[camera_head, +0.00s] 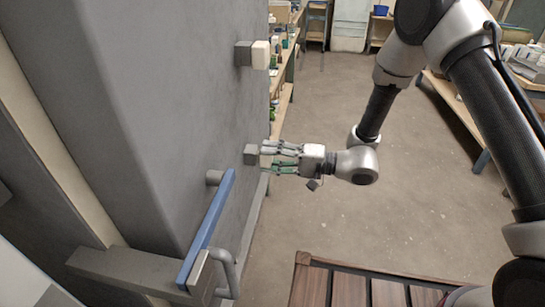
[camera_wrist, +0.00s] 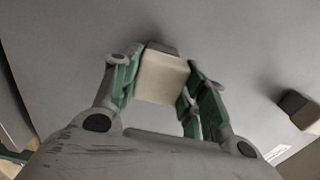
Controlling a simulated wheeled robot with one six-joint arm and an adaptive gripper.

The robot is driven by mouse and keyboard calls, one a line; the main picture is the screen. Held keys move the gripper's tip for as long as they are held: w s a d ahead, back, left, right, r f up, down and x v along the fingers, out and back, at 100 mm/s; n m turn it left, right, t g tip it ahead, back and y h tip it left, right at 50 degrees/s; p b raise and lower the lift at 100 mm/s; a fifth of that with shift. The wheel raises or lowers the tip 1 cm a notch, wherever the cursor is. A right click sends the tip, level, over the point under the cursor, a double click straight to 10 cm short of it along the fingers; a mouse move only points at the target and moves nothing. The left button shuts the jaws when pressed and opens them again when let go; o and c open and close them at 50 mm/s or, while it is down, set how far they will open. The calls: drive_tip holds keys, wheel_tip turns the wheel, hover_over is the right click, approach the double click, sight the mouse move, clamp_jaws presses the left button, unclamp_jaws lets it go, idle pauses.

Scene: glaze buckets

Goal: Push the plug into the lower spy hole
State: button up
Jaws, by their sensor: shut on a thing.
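My gripper (camera_head: 272,158) is level with the lower grey spy hole block (camera_head: 251,155) on the kiln's side wall. In the wrist view its green-padded fingers (camera_wrist: 157,75) are shut on a cream, box-shaped plug (camera_wrist: 163,78), one on each side. The plug's far end is against the dark grey block (camera_wrist: 161,48), which shows just past it. How deep the plug sits in the hole is hidden. In the head view the fingers cover most of the plug.
The upper spy hole block (camera_head: 243,54) holds another cream plug (camera_head: 261,54). The grey kiln wall (camera_head: 150,110) fills the left. A blue bar handle (camera_head: 207,228) sticks out below. A slatted wooden top (camera_head: 350,288) is at the bottom. Open floor (camera_head: 420,210) lies right.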

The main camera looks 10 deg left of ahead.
drive_tip(key=shift+a, duration=0.35)
drive_tip(key=o, duration=1.1)
drive_tip(key=shift+o, duration=1.3)
drive_tip(key=shift+d, duration=0.1)
drive_tip(key=d, duration=0.7)
drive_tip(key=shift+w+d, duration=0.2)
drive_tip(key=shift+d, duration=0.2)
